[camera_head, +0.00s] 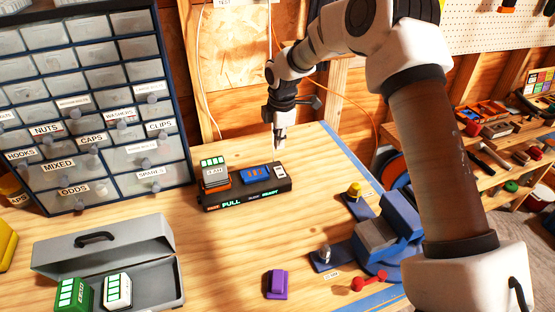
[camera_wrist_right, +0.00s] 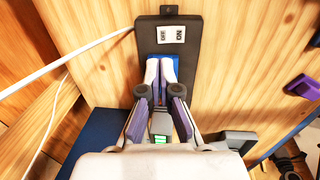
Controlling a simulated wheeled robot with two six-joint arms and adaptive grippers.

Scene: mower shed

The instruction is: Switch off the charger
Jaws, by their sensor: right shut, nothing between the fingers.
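The charger (camera_head: 247,193) is a long black unit on the bench; its front face reads "PULL" and "READY". A battery pack (camera_head: 214,172) with green bars sits at its left end, and a blue panel (camera_head: 255,174) is in the middle. A white switch (camera_head: 278,169) is at its right end. In the right wrist view the switch (camera_wrist_right: 171,34) carries "OFF" and "ON"; I cannot tell which side is pressed. My right gripper (camera_head: 280,148) is shut and empty, pointing down above the switch end. In the wrist view its fingertips (camera_wrist_right: 162,70) overlap the blue panel. My left gripper is out of view.
A drawer cabinet (camera_head: 88,100) stands behind at left. An open grey box (camera_head: 105,262) with two green-and-white packs is at front left. A purple block (camera_head: 277,284) and a blue vise (camera_head: 385,235) are at front right. A white cable (camera_wrist_right: 65,62) runs to the charger.

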